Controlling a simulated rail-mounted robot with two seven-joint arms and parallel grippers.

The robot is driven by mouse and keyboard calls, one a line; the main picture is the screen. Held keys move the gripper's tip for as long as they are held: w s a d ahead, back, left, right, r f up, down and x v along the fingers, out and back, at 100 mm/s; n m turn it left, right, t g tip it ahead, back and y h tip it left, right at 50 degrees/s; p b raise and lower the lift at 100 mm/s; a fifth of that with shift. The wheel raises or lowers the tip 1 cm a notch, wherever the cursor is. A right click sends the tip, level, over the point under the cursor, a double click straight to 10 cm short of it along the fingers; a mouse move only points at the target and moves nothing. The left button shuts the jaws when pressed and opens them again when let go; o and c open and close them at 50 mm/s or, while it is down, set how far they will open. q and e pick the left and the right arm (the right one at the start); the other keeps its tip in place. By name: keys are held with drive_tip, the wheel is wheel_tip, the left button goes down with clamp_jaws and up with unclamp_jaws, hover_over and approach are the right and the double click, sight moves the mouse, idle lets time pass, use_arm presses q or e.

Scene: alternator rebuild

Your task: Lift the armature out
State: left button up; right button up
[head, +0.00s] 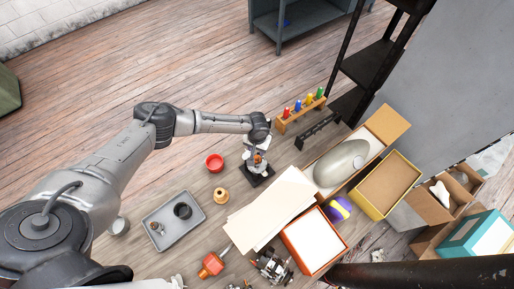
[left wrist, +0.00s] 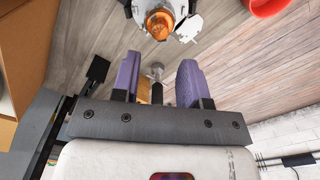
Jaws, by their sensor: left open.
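A metal assembly with a copper-orange core (head: 258,159) stands on a black base (head: 257,180) on the bench. I take the core to be the armature; its lower part is hidden. The orange core in a silvery housing also shows at the top of the left wrist view (left wrist: 160,22). My left gripper (head: 259,143) is over this assembly in the head view. In the left wrist view its purple fingers (left wrist: 157,82) are apart. My right gripper is not in view.
A red bowl (head: 214,163), a brass-coloured part (head: 221,195) and a grey tray (head: 188,233) are nearby. A rack of coloured-handled tools (head: 301,112) stands behind. Pale sheets (head: 268,208) and open boxes (head: 313,239) crowd the right side. Loose parts (head: 272,267) lie in front.

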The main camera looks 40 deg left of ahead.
sight(257, 157)
use_arm(q)
wheel_tip(257, 157, down, 5)
drive_tip(key=b, duration=0.3)
drive_tip(key=shift+f+b, duration=0.55)
drive_tip(key=shift+f, duration=0.1)
drive_tip(key=shift+c, duration=0.2)
clamp_jaws()
drive_tip(key=shift+r, duration=0.1)
idle(0.3)
drive_tip(key=shift+r+p, duration=0.15)
drive_tip(key=shift+p, duration=0.3)
idle(0.4)
drive_tip(key=shift+r+p, duration=0.25)
drive_tip(key=shift+p, duration=0.05)
idle(0.5)
